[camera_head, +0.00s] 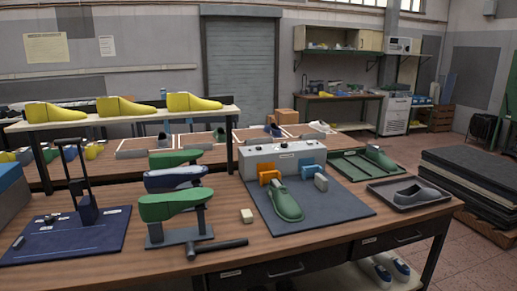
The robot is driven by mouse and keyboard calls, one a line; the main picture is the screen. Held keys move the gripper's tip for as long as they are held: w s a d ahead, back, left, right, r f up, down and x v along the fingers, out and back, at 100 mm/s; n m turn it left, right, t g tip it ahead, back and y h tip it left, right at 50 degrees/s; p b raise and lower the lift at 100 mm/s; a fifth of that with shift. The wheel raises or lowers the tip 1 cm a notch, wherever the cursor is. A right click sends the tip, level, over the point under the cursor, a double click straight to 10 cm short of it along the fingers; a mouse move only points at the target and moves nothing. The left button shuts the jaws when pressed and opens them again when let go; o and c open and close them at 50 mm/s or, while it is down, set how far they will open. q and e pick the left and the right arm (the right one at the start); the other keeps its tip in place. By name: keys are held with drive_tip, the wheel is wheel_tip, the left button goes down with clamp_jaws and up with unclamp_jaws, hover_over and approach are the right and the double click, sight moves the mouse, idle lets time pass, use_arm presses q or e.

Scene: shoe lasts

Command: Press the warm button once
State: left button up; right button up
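A grey-white control box (280,157) stands at the back of a grey machine base on the wooden workbench. Small dark and greenish knobs or buttons show along its top and front, too small to tell which one is the warm button. Neither of my grippers shows in the head view.
A dark blue board (65,245) with an upright tool lies further left. Trays (408,205) with lasts are on the right.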

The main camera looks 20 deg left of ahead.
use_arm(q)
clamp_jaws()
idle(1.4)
